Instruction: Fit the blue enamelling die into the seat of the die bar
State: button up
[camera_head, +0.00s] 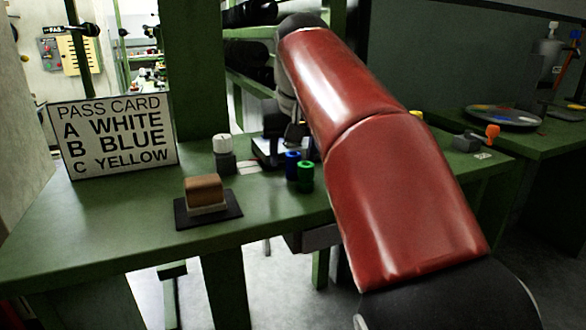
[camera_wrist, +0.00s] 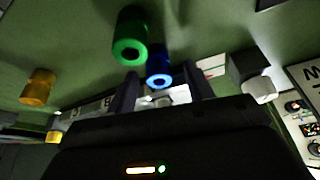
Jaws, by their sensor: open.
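The blue die (camera_head: 292,164) stands upright on the green bench, close beside a green die (camera_head: 305,176). I cannot tell how far the fingertips are from the die. My arm hides part of the bench in the head view. I cannot clearly identify the die bar or its seat.
A white-capped grey piece (camera_head: 222,152) stands left of the dies. A brown block (camera_head: 205,192) sits on a dark pad (camera_head: 181,216). The pass card (camera_head: 112,136) stands at the back left. A yellow-orange cylinder (camera_wrist: 38,88) shows in the wrist view. The bench's front left is clear.

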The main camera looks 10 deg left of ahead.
grip_shut()
jog(key=shift+r, duration=0.1)
jog(key=shift+r, duration=0.15)
